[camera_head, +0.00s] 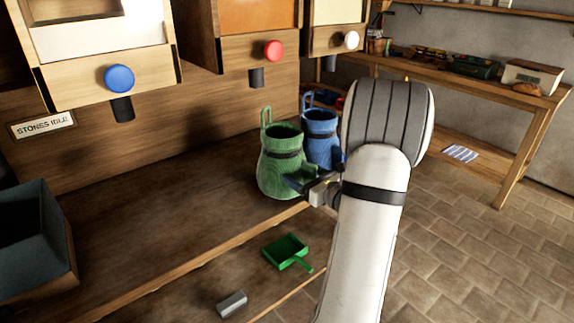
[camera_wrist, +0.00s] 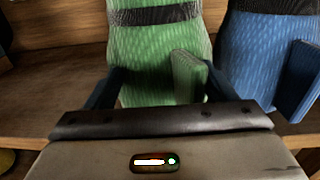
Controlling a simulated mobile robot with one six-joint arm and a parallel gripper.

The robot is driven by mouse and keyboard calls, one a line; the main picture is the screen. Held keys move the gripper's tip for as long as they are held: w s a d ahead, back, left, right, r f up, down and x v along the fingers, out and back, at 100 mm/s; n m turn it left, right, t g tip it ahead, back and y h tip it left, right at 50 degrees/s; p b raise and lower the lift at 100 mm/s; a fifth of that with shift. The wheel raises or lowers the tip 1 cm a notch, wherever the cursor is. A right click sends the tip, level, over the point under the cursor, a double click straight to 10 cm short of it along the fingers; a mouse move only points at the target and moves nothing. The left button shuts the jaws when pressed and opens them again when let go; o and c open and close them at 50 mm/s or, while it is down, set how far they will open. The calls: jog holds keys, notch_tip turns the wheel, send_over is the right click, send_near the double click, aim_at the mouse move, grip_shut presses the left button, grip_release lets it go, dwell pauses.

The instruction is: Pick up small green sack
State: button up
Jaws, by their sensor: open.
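The small green sack (camera_head: 281,165) stands upright on the wooden bench, with a dark band near its top and a loop handle above. My gripper (camera_head: 312,187) is at the sack's lower front right side. In the wrist view the green sack (camera_wrist: 160,60) fills the space ahead of my gripper (camera_wrist: 165,88). The two dark fingers are apart, one on each side of the sack's lower part, with a green flap between them. I cannot tell whether either finger touches the cloth.
A blue sack (camera_head: 320,137) stands close behind and right of the green one. A green dustpan (camera_head: 287,251) and a grey block (camera_head: 232,304) lie below the bench's front edge. A dark bin (camera_head: 32,240) is at left. Chutes with blue, red and white knobs hang above. A side table (camera_head: 540,104) stands at back right.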

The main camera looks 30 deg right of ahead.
jog(key=shift+c, duration=0.4)
grip_shut()
dwell(0.4)
